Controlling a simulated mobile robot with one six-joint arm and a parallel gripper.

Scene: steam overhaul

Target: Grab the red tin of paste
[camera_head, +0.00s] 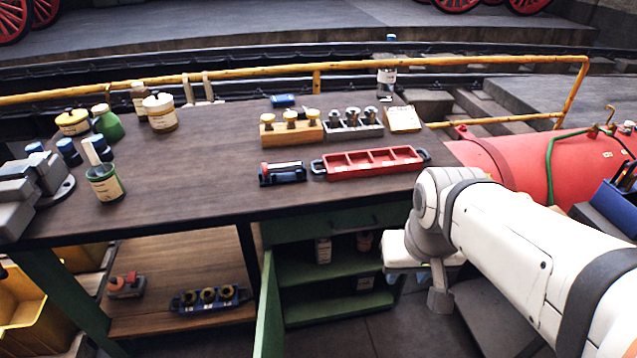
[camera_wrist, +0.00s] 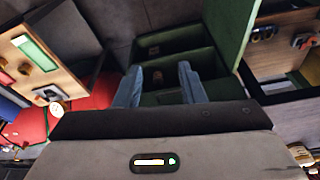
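A small container with a reddish top, likely the red tin of paste (camera_head: 364,241), stands on the upper shelf of the open green cabinet under the bench. It is partly in shadow. In the wrist view a small reddish item (camera_wrist: 157,77) shows inside the cabinet, between the fingers in the picture; I cannot tell whether it is the same one. My gripper (camera_wrist: 158,70) is open and empty, with its two blue-grey fingers pointing toward the cabinet. In the head view my arm hangs down at the cabinet's right side.
A pale container (camera_head: 323,250) stands on the same shelf, to the left. The green cabinet door (camera_head: 269,310) stands open on the left. The workbench top (camera_head: 215,165) above carries jars, a red tray (camera_head: 370,162) and wooden blocks. A red boiler (camera_head: 520,160) lies at the right.

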